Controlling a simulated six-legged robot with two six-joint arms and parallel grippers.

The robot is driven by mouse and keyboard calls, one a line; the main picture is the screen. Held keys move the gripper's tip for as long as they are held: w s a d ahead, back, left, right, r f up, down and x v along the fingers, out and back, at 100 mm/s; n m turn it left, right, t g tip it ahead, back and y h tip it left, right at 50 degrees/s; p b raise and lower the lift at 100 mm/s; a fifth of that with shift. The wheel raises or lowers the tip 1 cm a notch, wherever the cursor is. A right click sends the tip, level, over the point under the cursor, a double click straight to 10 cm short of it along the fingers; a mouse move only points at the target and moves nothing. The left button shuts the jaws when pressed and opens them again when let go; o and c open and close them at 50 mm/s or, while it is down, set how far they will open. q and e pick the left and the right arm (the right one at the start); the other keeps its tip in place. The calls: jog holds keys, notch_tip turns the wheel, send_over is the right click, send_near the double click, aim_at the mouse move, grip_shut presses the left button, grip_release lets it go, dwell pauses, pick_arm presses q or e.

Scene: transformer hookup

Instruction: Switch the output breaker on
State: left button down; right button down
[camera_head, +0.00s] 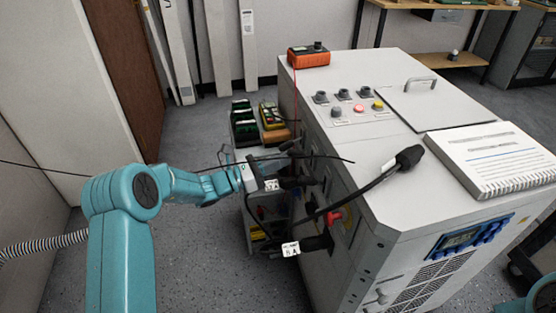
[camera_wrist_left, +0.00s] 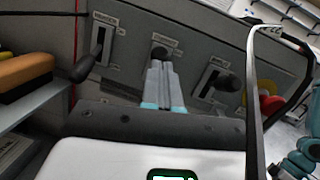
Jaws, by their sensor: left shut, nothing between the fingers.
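In the left wrist view a grey panel carries three lever breakers in a row, each under a small label too blurred to read surely. The left breaker (camera_wrist_left: 101,46) has its dark lever in a slot. The middle breaker (camera_wrist_left: 160,51) shows only its dark knob above my fingers; its slot is hidden. The right breaker (camera_wrist_left: 217,82) has a dark round knob. My left gripper (camera_wrist_left: 160,66) is shut and empty, its tips at or just below the middle knob; I cannot tell whether they touch. My right gripper is out of view.
A red and yellow rotary switch (camera_head: 334,217) sits on the cabinet (camera_head: 352,152) side. Black cables and a tagged plug (camera_head: 313,244) hang close to my left arm. An orange meter (camera_head: 308,56) and a notebook (camera_head: 495,158) lie on top. Grey floor is clear at front left.

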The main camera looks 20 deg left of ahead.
pick_arm(q)
jog(key=shift+r, duration=0.15)
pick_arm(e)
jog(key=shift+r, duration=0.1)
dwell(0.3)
